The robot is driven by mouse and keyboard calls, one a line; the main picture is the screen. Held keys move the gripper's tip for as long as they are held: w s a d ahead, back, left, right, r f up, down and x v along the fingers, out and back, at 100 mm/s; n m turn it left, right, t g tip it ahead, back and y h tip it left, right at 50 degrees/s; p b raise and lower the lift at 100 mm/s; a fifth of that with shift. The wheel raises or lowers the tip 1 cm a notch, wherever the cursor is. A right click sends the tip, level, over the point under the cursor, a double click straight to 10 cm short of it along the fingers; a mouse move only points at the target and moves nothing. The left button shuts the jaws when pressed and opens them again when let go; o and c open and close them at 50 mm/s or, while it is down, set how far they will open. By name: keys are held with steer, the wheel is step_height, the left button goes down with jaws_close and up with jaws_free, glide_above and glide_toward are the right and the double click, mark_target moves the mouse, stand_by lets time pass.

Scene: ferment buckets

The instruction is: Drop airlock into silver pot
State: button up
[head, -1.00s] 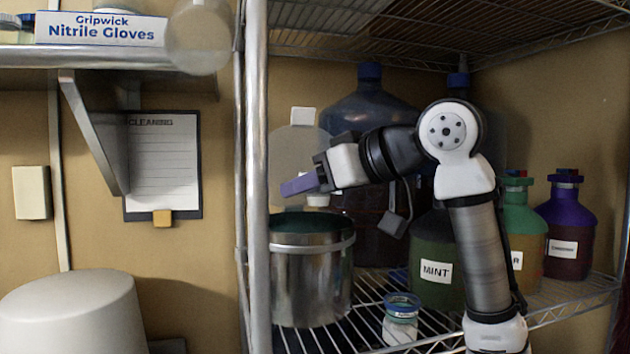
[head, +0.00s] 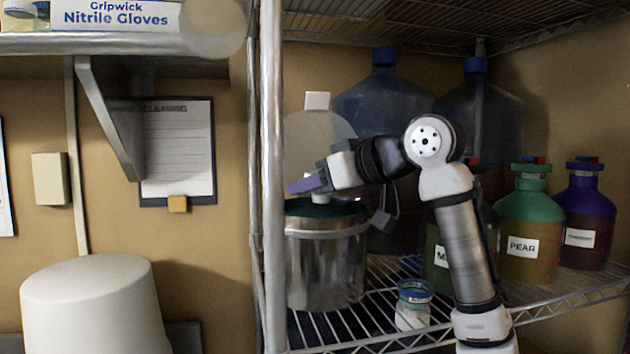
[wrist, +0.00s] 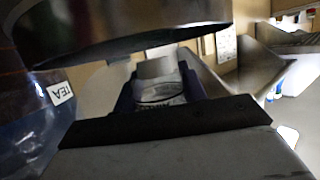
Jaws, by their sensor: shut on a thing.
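The silver pot (head: 325,268) stands on the wire shelf at the left, with a dark opening at its top. My gripper (head: 310,185) has purple fingers and is just above the pot's rim. It is shut on the airlock (wrist: 157,82), a small pale, clear piece with printing on it, seen between the fingers in the wrist view. In the head view a white bit of it shows under the fingers. The pot (wrist: 130,35) fills the top of the wrist view, which looks upside down. The fingers hide part of the airlock.
A shelf post (head: 272,180) rises left of the pot. A small blue-lidded jar (head: 414,305) stands right of it. Large blue carboys (head: 380,105) stand behind, and green (head: 525,220) and purple (head: 583,215) bottles stand at right. A clipboard (head: 178,150) hangs left.

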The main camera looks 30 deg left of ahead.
steer(key=o, duration=1.8)
steer(key=shift+c, duration=0.2)
steer(key=s+d+r, duration=0.3)
steer(key=s+d, duration=0.2)
steer(key=d, duration=0.1)
steer(key=shift+s, duration=0.2)
stand_by(0.8)
